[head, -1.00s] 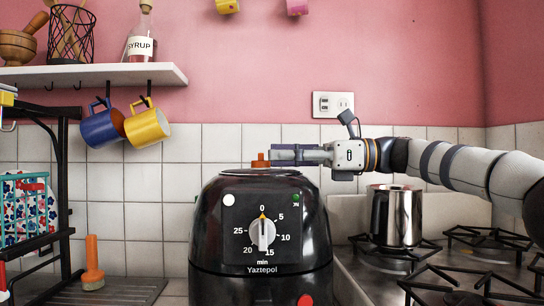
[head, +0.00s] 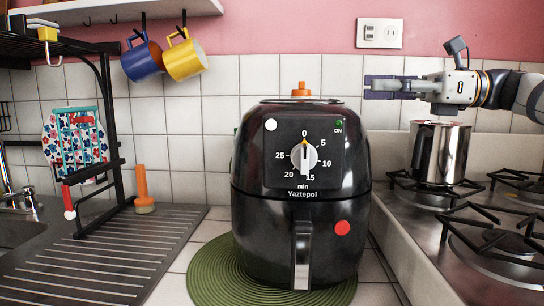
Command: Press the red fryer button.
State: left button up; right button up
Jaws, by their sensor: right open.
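A black fryer (head: 262,165) stands upright on the counter with a dial, a front handle and the name Yaztepol. Its round red button (head: 342,228) sits on the front, low and right of the handle (head: 302,255). Nothing covers the button. My right gripper (head: 368,87) is open and empty, held above and right of the fryer near the tiled wall, pointing left. It is apart from the button and well above it. My left gripper is not in view.
A green round mat (head: 212,271) lies under the fryer. A steel pot (head: 439,152) stands on the stove at right, below my right gripper. A dish rack (head: 112,130) and sink are at left. Blue (head: 141,58) and yellow (head: 185,57) mugs hang from the shelf.

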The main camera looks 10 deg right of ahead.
aim_at(342, 228)
jog(key=k, duration=1.45)
